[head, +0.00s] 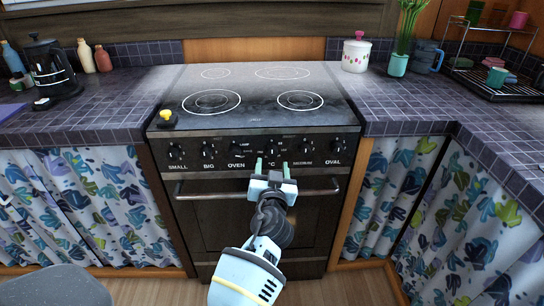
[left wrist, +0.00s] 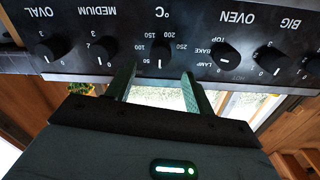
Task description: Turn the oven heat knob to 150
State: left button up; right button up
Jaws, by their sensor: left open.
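My left gripper (head: 272,166) is open and empty in front of the panel. In the left wrist view its two green fingers (left wrist: 158,86) point at the knob, one to each side. I cannot tell whether they touch it. My right gripper is not in view.
Similar knobs flank it, such as OVEN (head: 238,150) and MEDIUM (head: 305,147). The oven door handle (head: 215,192) runs below the panel, under my left arm. A small black item with a yellow top (head: 166,117) sits at the stovetop's left front corner.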

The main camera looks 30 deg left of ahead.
aim_at(272, 154)
pick_arm(q)
jog(key=shift+x, duration=2.5)
jog(key=c, duration=1)
